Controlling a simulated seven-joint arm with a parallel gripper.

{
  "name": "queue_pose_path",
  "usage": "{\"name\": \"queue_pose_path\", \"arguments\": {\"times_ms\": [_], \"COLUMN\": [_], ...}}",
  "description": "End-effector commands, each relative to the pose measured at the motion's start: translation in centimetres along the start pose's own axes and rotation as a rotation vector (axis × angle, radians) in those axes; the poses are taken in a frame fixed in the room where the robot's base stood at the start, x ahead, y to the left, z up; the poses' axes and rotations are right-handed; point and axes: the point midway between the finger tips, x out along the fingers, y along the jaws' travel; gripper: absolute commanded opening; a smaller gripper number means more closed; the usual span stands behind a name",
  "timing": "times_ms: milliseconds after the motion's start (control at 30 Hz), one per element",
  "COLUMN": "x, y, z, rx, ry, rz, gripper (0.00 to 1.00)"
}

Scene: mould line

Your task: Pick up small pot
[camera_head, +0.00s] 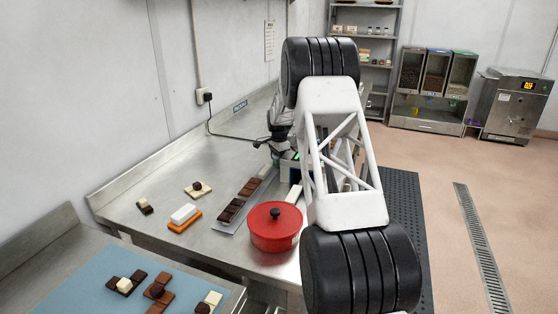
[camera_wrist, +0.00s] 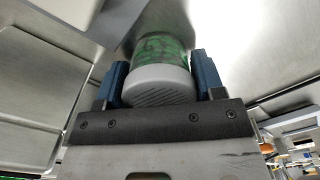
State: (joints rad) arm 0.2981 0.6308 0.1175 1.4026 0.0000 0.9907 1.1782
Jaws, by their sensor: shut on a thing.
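In the wrist view my gripper (camera_wrist: 162,76) has its two blue fingers on either side of a small round pot (camera_wrist: 160,48). The pot has a green patterned body and a pale grey, slotted round end that faces the camera. My gripper is shut on it. The pot's far end is out of sight, and I cannot tell whether it touches a surface. In the head view my own arm covers much of the far bench, and the held pot cannot be made out there.
A red lidded pot (camera_head: 275,228) stands on the steel bench (camera_head: 150,225), close beside my arm. Chocolate pieces (camera_head: 231,209), a white and orange block (camera_head: 184,217) and a blue mat (camera_head: 75,290) lie to the left. Dispensers (camera_head: 432,85) stand at the back right.

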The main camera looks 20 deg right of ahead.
Motion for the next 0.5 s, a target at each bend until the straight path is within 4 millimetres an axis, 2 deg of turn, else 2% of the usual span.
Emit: {"name": "queue_pose_path", "arguments": {"times_ms": [267,500], "x": [-0.8,-3.6], "y": [0.0,-0.1], "z": [0.0,0.0], "rx": [0.000,0.000], "ry": [0.001,0.001], "rz": [-0.002,-0.003], "gripper": [0.36,0.36]}}
